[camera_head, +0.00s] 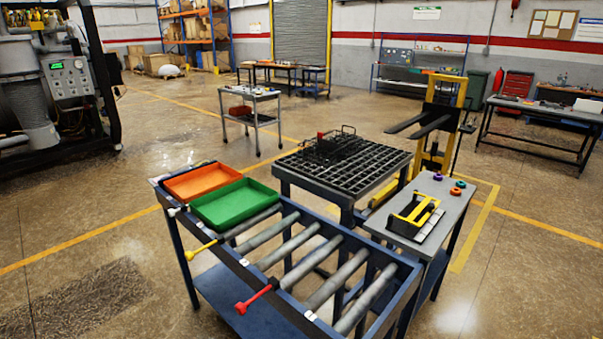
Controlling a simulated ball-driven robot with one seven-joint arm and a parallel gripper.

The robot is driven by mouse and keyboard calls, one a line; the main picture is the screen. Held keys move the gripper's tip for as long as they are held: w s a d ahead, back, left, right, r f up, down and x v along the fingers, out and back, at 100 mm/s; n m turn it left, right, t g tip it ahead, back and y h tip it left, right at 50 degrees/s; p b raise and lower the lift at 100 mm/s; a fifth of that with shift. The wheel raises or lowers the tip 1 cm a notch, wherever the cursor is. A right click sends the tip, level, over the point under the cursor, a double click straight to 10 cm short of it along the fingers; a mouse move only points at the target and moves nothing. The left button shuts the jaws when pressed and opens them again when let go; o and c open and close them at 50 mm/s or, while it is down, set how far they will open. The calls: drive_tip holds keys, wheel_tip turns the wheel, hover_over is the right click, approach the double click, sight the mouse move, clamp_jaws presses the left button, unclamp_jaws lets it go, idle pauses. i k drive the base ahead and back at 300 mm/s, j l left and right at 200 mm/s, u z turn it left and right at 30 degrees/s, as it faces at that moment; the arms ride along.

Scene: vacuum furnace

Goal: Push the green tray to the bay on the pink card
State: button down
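The green tray (235,204) lies flat and empty on the left part of a blue-framed roller table (285,290). An orange tray (201,181) lies directly behind and to the left of it, close beside it. Bare grey rollers (290,247) run to the right of the green tray. A yellow-handled lever (202,249) and a red-handled lever (257,295) stick out from the table's front rail. Small white markers sit on that rail; I cannot make out a pink card. My gripper is not in view.
A dark grid-topped table (350,170) with a wire basket stands behind the rollers. A grey side table (437,190) with a yellow-and-black tool carrier (416,214) adjoins on the right. A yellow stacker (440,125) stands behind it. The floor at front left is clear.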

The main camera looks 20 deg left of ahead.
sight(227, 207)
drive_tip(key=i+l+z, duration=0.35)
drive_tip(key=i+u, duration=0.25)
drive_tip(key=u, duration=0.25)
drive_tip(key=i+u, duration=0.2)
drive_tip(key=u, duration=0.3)
drive_tip(key=i+j+u, duration=0.15)
drive_tip(key=u, duration=0.25)
drive_tip(key=i+j+u, duration=0.2)
drive_tip(key=u, duration=0.15)
drive_tip(key=i+u, duration=0.2)
drive_tip(key=u, duration=0.2)
drive_tip(key=i+j+u, duration=0.1)
drive_tip(key=u, duration=0.25)
drive_tip(key=i+j+u, duration=0.2)
drive_tip(key=i, duration=1.45)
drive_tip(key=i+l, duration=0.1)
drive_tip(key=i, duration=1.75)
drive_tip(key=i+u, duration=0.15)
drive_tip(key=i, duration=0.3)
drive_tip(key=i+l+u, duration=0.2)
drive_tip(key=i, duration=0.2)
drive_tip(key=i+l+u, duration=0.15)
drive_tip(key=i, duration=0.3)
drive_tip(key=i+u, duration=0.1)
drive_tip(key=i, duration=0.45)
drive_tip(key=i+z, duration=0.15)
drive_tip(key=z, duration=0.9)
